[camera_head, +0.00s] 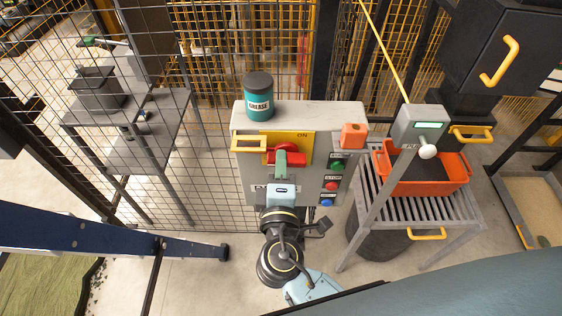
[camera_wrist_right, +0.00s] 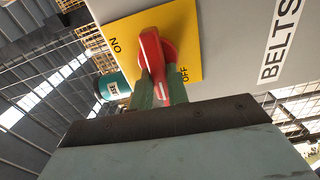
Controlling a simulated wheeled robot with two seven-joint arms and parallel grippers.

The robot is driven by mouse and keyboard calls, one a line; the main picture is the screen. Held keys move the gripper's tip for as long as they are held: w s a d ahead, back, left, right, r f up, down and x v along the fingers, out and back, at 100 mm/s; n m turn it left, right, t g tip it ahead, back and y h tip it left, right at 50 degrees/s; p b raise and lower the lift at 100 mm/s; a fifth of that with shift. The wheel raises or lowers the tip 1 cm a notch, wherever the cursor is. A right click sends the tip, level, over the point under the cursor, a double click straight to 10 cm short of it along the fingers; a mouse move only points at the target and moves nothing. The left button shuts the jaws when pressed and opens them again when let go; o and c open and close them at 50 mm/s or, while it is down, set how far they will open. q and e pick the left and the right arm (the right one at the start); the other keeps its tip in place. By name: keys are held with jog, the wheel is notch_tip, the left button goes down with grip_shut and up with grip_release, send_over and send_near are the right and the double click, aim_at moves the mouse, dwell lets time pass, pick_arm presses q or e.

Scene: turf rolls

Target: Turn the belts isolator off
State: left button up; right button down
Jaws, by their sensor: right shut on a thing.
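The belts isolator has a red handle (camera_wrist_right: 152,52) on a yellow plate (camera_wrist_right: 190,35) marked ON and OFF. The plate is on a grey control box (camera_head: 350,165), with the word BELTS beside it in the right wrist view. My right gripper (camera_wrist_right: 157,92) is shut on the red handle, a green finger on each side. In that view the handle points down toward my gripper, close to the OFF word, with ON to the upper left. In the head view my right gripper (camera_head: 281,160) covers part of the handle. My left gripper is in neither view.
A green grease tub (camera_head: 259,97) stands on the box. Green, red and blue buttons (camera_head: 331,186) line its right side, below an orange block (camera_head: 353,135). An orange crate (camera_head: 459,165) sits on a slatted stand to the right. Wire mesh fence (camera_head: 215,60) stands behind.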

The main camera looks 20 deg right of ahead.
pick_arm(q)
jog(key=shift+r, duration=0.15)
pick_arm(e)
jog(key=shift+n, duration=0.4)
jog(key=c, duration=1.4)
grip_release()
jog(key=shift+o, duration=0.2)
